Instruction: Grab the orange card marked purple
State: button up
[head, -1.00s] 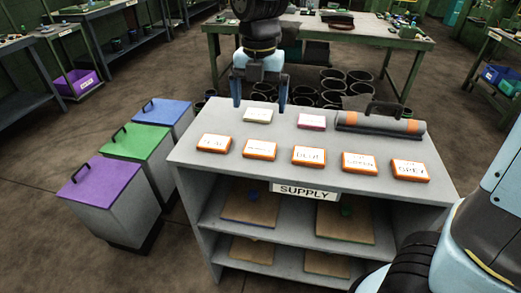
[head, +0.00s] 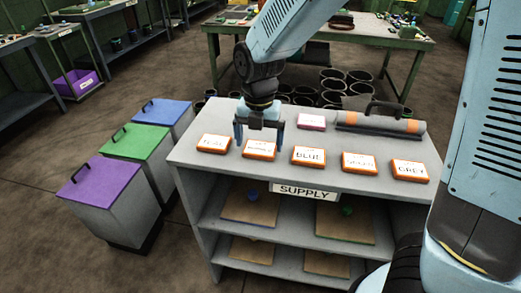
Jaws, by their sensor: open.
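Several orange-edged cards lie in a row along the front of the grey shelf top. The second from the left (head: 260,152) has writing too small to read surely. The leftmost card (head: 213,145) is also unclear. The third card (head: 309,156) reads BLUE, the fourth (head: 359,163) seems to read GREEN, and the last (head: 410,171) reads GREY. My gripper (head: 259,143) points down, open and empty, its fingers spread over the back part of the second card. Whether they touch it cannot be told.
A pink-edged card (head: 312,121) lies behind the row. A grey roll with orange bands and a handle (head: 380,122) lies at the back right. The grey shelf (head: 188,157) has a SUPPLY label. Purple (head: 103,180), green (head: 138,142) and blue (head: 162,111) lidded bins stand left.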

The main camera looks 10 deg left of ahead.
jog(key=shift+f, duration=1.15)
jog(key=shift+c, duration=0.4)
jog(key=c, duration=0.7)
jog(key=shift+r, duration=0.15)
